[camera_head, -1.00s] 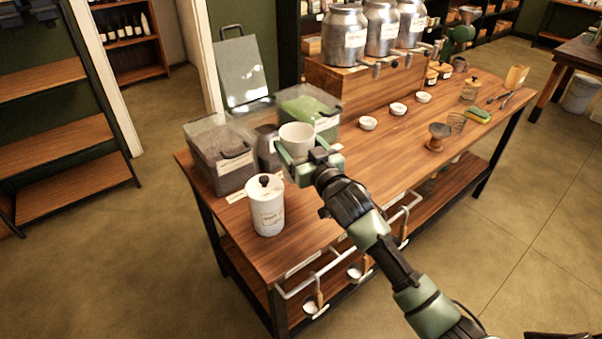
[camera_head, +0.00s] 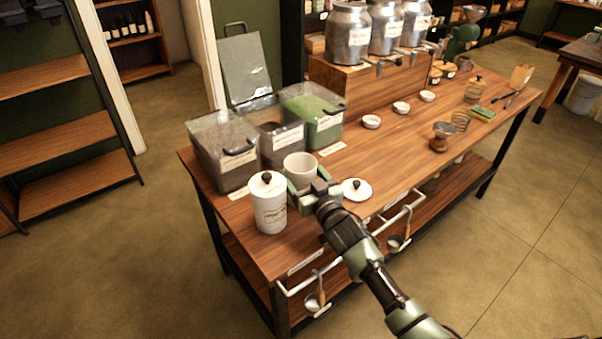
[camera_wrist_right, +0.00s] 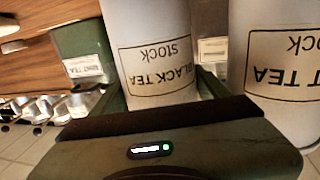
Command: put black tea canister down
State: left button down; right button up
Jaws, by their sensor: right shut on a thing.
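The black tea canister (camera_head: 300,167) is a white open-topped cylinder, upright near the table's left part. My right gripper (camera_head: 303,190) is shut around it. In the right wrist view the canister (camera_wrist_right: 150,35) stands between the fingers, its "BLACK TEA STOCK" label upside down. It is at or just above the wooden table (camera_head: 330,228); I cannot tell if its base touches, as the gripper hides it. A white lid with a black knob (camera_head: 356,189) lies to its right. My left gripper is not in view.
A lidded white canister (camera_head: 269,207) stands close on the left, also in the wrist view (camera_wrist_right: 285,60). Behind are clear bins of dark (camera_head: 222,155), brown (camera_head: 282,148) and green contents (camera_head: 315,115). Small bowls (camera_head: 371,121) stand farther right. Ladles hang from the front rail.

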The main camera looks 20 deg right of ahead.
jog(key=shift+f, duration=0.15)
jog(key=o, duration=1.4)
jog(key=shift+r, duration=0.3)
jog(key=s, duration=0.4)
jog(key=s+d, duration=0.1)
jog(key=s, duration=0.7)
jog(key=shift+d+f, duration=0.1)
jog(key=shift+d, duration=0.3)
